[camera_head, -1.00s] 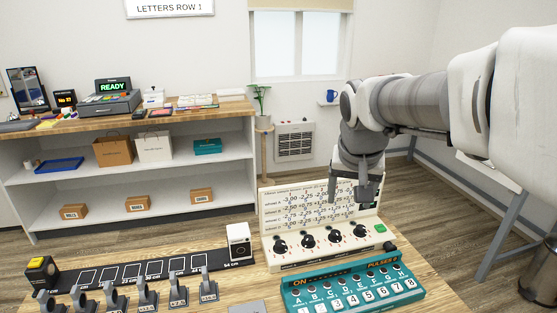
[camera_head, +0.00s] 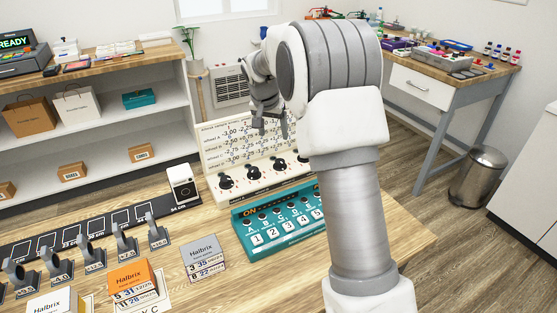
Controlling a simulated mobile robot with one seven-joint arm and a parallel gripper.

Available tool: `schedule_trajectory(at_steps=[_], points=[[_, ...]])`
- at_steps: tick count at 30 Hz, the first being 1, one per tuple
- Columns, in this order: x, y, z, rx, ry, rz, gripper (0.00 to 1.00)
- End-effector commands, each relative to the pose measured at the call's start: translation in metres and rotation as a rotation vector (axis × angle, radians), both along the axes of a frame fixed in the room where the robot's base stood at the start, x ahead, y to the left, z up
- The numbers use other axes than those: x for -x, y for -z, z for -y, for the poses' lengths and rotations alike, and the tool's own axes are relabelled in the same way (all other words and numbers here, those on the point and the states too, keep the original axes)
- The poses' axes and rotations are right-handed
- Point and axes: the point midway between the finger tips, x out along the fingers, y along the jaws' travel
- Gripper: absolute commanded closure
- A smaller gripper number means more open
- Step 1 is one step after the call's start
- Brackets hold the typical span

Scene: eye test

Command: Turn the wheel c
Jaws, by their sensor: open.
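A cream panel (camera_head: 207,160) stands on the wooden table, with an upright chart of numbers whose rows seem labelled wheel A to wheel D. Black wheels line its lower face: the first (camera_head: 226,182), the second (camera_head: 254,173), the third from the left (camera_head: 279,165), probably wheel c, and a fourth at the right, partly hidden by my arm. The letters beside the wheels are too small to read. My gripper (camera_head: 273,131) is open and empty, fingers pointing down. In the picture it overlaps the chart's upper right, above the third wheel; it appears apart from the wheels.
A teal button box (camera_head: 240,227) stands just in front of the panel, its right end hidden by my arm. A white block (camera_head: 181,186) stands to the left. Halbrix boxes (camera_head: 203,255) lie at the front. A trash can (camera_head: 480,175) stands on the floor at right.

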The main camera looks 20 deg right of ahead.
Motion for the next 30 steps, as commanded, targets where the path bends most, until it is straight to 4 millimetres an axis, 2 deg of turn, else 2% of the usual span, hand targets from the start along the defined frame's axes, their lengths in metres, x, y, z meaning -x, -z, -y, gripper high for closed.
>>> schedule_trajectory(at_steps=[1,12,18,24,30], points=[[-0.002,0.012,0.002,-0.001,0.001,-0.004,0.28],[-0.028,0.087,0.020,-0.002,0.002,-0.005,0.28],[-0.040,0.121,0.028,-0.001,0.000,-0.003,0.28],[-0.047,0.140,0.032,-0.001,-0.001,-0.002,0.28],[-0.049,0.144,0.033,0.000,-0.001,-0.001,0.28]])
